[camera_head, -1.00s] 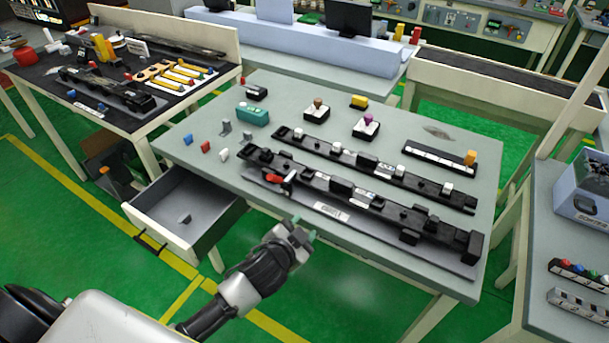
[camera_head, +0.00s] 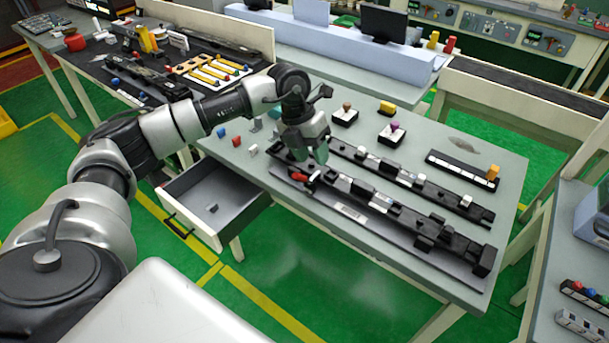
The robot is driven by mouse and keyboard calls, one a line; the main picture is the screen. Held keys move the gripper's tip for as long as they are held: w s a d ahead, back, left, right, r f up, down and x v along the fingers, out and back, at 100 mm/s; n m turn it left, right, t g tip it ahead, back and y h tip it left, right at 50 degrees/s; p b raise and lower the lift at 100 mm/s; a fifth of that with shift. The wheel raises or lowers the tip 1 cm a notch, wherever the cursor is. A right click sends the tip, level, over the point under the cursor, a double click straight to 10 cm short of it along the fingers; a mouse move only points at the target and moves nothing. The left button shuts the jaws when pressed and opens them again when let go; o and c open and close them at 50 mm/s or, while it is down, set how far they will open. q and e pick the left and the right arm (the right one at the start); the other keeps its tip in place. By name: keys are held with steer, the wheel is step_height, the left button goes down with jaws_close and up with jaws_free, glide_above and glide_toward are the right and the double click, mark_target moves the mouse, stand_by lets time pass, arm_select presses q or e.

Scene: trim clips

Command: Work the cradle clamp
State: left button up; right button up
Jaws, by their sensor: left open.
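The black cradle (camera_head: 410,222) lies along the front of the grey worktable. A clamp with a red handle (camera_head: 300,177) sits near its left end. My left gripper (camera_head: 311,153) reaches in from the left and points down, open, just above and behind the red handle in the picture. It looks apart from the handle, and nothing shows between its fingers. The gripper and wrist hide the cradle's far left end and some things behind it. My right gripper is not in view.
A second black rail (camera_head: 410,180) lies behind the cradle. Small blue, red and white blocks (camera_head: 237,141) lie at the table's left. An open drawer (camera_head: 215,205) sticks out at the front left. A label strip (camera_head: 462,168) with an orange block lies at the right.

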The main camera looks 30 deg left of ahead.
mark_target(299, 177)
arm_select(q)
steer(key=a+r+y, duration=0.1)
steer(key=a+y, duration=0.1)
steer(key=a, duration=0.3)
steer(key=shift+n+g, duration=0.3)
steer(key=f+p, duration=0.1)
steer(key=f, duration=0.2)
steer(key=d+f+p, duration=0.1)
steer(key=f, duration=0.2)
steer(key=f+p, duration=0.1)
steer(key=f, duration=0.2)
steer(key=shift+s+d, duration=0.15)
steer(key=shift+d, duration=0.25)
steer(key=shift+f, duration=0.5)
jaws_close()
